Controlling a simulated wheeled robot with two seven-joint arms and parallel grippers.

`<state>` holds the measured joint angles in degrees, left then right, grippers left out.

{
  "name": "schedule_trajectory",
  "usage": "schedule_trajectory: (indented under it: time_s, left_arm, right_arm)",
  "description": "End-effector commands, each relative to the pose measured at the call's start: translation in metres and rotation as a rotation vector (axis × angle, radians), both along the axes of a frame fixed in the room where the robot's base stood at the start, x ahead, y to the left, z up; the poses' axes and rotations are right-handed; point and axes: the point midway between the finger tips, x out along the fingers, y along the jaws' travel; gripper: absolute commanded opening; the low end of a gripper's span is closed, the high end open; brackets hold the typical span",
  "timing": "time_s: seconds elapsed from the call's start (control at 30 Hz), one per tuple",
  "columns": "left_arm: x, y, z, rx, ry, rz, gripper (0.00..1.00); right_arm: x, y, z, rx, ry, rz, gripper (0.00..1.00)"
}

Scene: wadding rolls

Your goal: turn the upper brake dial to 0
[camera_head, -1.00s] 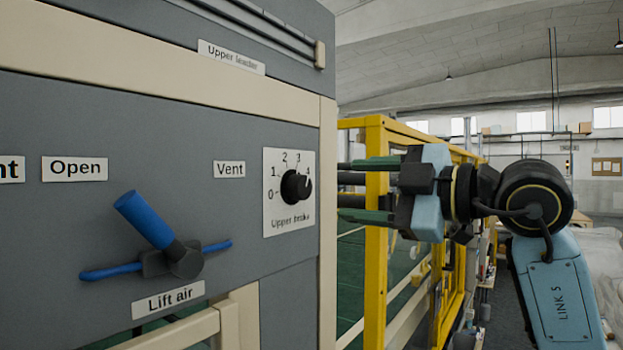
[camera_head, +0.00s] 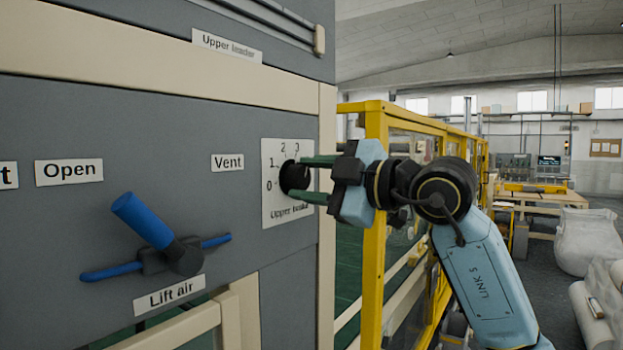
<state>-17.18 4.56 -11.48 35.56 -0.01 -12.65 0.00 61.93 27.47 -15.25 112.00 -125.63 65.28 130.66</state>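The upper brake dial (camera_head: 292,177) is a black round knob on a white plate (camera_head: 271,215) at the right end of the grey panel. The numbers 0, 1, 2 and 3 show on the plate. The right side of the scale and part of the "Upper brake" label are hidden by my gripper. My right gripper (camera_head: 304,179) comes in from the right, with one green finger above the knob and one below. The fingers look closed onto it. I cannot make out the dial's pointer. My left gripper is not in view.
A blue-handled Lift air lever (camera_head: 148,228) sticks out of the panel left of the dial. A yellow frame (camera_head: 375,210) stands just right of the panel, behind my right arm. Wrapped white rolls (camera_head: 585,243) lie at the far right.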

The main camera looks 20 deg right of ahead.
Motion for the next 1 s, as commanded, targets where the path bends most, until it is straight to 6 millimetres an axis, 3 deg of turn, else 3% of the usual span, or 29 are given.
schedule_trajectory:
  time_s: [0.03,0.2,0.57,1.0]
  left_arm:
    - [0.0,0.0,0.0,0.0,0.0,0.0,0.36]
    - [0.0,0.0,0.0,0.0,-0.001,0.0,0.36]
    - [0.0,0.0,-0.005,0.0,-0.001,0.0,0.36]
    - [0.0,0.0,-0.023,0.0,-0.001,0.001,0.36]
  right_arm:
    - [0.0,0.0,0.0,0.0,0.0,0.0,0.33]
    - [0.0,0.0,0.0,0.0,0.0,0.0,0.14]
    - [0.0,0.0,-0.001,-0.058,-0.046,0.001,0.14]
    - [-0.001,0.0,-0.002,-0.341,-0.267,0.001,0.14]
